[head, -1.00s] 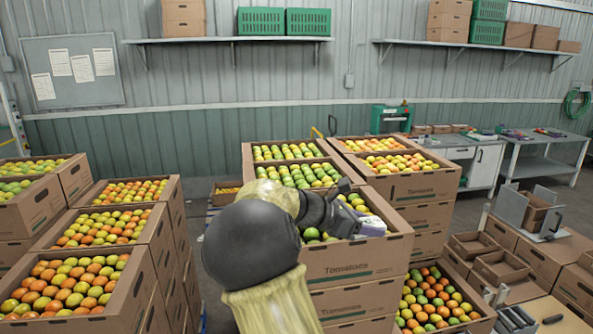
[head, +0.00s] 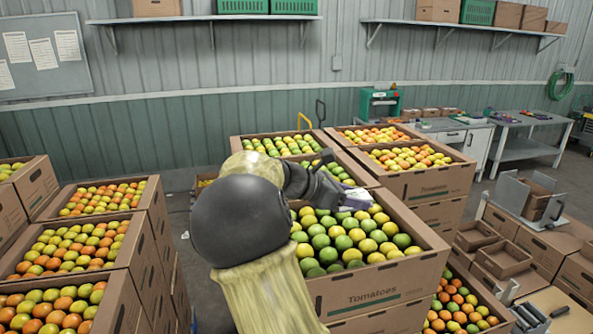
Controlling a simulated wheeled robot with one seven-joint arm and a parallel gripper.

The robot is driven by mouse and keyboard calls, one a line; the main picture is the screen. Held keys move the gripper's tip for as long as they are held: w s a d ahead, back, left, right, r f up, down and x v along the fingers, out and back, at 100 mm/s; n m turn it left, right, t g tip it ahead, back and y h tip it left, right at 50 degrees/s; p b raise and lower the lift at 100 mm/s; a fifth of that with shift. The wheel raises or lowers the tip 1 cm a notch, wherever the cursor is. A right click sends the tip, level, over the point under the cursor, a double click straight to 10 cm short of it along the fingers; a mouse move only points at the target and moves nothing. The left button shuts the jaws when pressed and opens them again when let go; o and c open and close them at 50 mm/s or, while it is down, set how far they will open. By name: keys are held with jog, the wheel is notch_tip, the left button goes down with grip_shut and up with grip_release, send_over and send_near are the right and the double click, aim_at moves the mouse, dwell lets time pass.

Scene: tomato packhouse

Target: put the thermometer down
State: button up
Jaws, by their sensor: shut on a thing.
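My gripper (head: 343,198) is above the far part of the middle tomato carton (head: 372,292), seen from behind and partly hidden by my own arm. It is shut on a small pale grey-purple thing, which I take to be the thermometer (head: 357,198). Only a little of the thermometer shows. Whether it touches the tomatoes or the carton rim, I cannot tell. The carton holds green and yellow tomatoes (head: 345,241).
More full tomato cartons stand at the left (head: 146,232), behind, and at the right (head: 427,182). Grey work tables (head: 527,119) stand by the back wall. Small empty cartons and a metal stand (head: 508,195) are at the right. The carton tops leave little flat free room.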

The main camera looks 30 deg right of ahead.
jog(key=shift+w, duration=0.3)
jog(key=shift+s, duration=0.35)
jog(key=p, duration=0.2)
send_over(348, 239)
jog(key=shift+d+f, duration=0.15)
jog(key=shift+f, duration=2.95)
jog(key=shift+w+f+p, duration=0.1)
jog(key=shift+f+p, duration=0.4)
jog(key=shift+f, duration=1.35)
jog(key=o, duration=1.1)
